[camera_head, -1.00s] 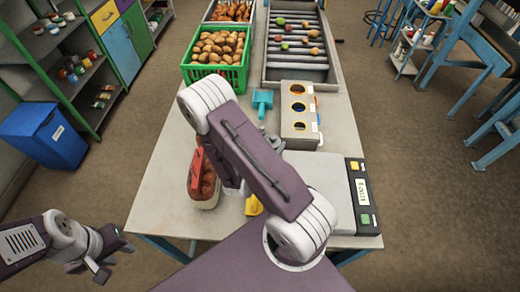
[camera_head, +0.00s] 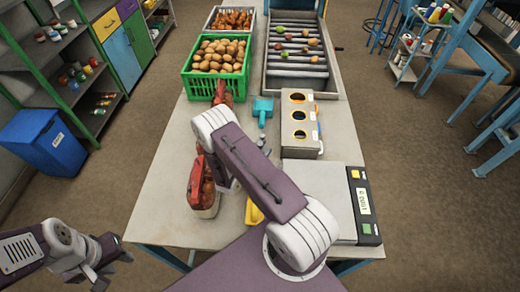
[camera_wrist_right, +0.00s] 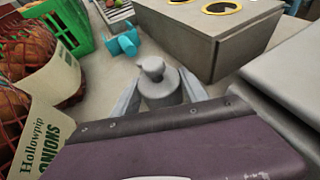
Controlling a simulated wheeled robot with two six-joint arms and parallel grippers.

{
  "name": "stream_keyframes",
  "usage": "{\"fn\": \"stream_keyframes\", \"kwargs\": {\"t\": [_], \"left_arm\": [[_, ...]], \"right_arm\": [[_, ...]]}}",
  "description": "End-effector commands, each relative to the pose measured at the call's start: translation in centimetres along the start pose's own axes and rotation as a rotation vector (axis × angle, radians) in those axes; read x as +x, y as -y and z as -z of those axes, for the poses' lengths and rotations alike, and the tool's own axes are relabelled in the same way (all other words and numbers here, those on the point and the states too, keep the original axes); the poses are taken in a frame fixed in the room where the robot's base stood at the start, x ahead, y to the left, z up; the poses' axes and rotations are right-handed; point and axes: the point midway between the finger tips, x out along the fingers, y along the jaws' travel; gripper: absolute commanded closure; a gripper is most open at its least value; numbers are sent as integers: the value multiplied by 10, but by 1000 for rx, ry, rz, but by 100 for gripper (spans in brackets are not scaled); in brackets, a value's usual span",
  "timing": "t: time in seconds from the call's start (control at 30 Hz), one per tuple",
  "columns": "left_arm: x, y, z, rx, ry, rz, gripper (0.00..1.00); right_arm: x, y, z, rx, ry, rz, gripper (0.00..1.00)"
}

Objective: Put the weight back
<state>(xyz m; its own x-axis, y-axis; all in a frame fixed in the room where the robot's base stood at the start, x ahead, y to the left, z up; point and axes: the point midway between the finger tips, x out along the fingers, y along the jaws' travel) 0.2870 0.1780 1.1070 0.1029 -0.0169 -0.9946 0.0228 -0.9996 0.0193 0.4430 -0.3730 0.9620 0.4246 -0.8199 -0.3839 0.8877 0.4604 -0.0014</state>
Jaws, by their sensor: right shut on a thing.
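A grey metal weight (camera_wrist_right: 160,92) with a round knob on top is upright between the fingers of my right gripper (camera_wrist_right: 159,82) in the right wrist view. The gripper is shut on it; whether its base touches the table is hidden. In the head view my right gripper (camera_head: 262,144) is mostly behind my own arm, just left of a grey box with ringed holes (camera_head: 300,122). A scale (camera_head: 336,200) with a dark panel is at the table's right edge. My left gripper (camera_head: 103,265) is open and empty, off the table's left side.
A red net onion sack (camera_head: 203,185) stands left of my arm, with a yellow object (camera_head: 253,212) nearby. A teal scoop (camera_head: 263,107) lies beyond the weight. A green crate of potatoes (camera_head: 214,88) and a roller tray (camera_head: 294,82) fill the back.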

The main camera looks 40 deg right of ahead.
Motion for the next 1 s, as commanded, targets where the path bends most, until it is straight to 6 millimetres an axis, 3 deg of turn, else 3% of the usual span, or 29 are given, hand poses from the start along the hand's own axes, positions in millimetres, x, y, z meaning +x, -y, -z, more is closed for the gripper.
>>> {"fn": "stream_keyframes", "kwargs": {"t": [0.83, 0.87, 0.9, 1.0], "left_arm": [[12, 0, -1, 0, 0, 0, 64], [13, 0, -1, 0, 0, 0, 64], [13, 0, -1, 0, 0, 0, 64], [13, 0, -1, 0, 0, 0, 64]], "right_arm": [[5, 1, 15, 0, -4, 0, 100], [5, 1, 17, -2, -8, 1, 40], [5, 2, 18, -3, -9, 1, 29], [6, 3, 18, -3, -9, 3, 27]]}}
